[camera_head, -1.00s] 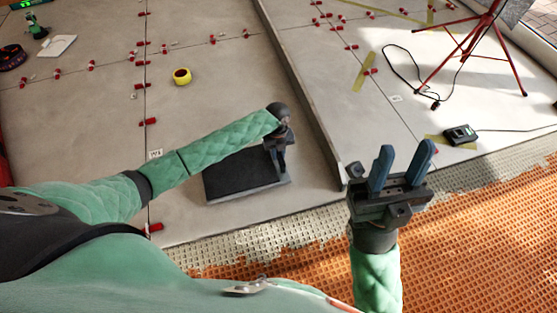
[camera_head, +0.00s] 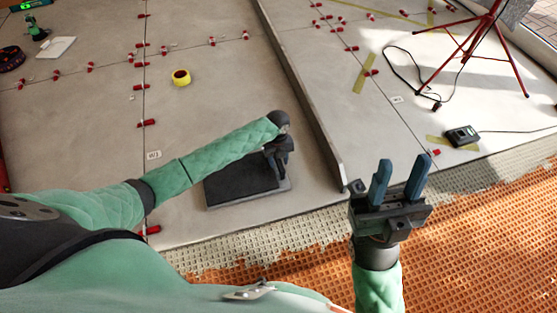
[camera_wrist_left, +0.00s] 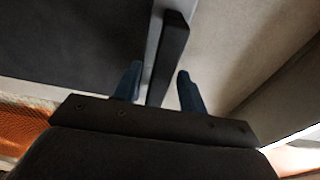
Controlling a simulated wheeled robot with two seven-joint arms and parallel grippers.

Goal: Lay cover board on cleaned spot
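A dark rectangular board (camera_head: 238,187) with a grey rim lies on the grey tiled floor; I take it for the cover board. My left gripper (camera_head: 272,165) is over its right end, pointing down. In the left wrist view, the left gripper (camera_wrist_left: 161,85) has its two blue fingers apart on either side of a black bar (camera_wrist_left: 170,50) at the board's edge. Gaps show between the fingers and the bar. The board's dark face (camera_wrist_left: 70,40) also fills the left of that view. My right gripper (camera_head: 400,180) is open and empty, fingers up. I cannot tell which place is the cleaned spot.
A long raised grey strip (camera_head: 300,95) runs along the floor right of the board. Orange matting (camera_head: 480,230) borders the tiles.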

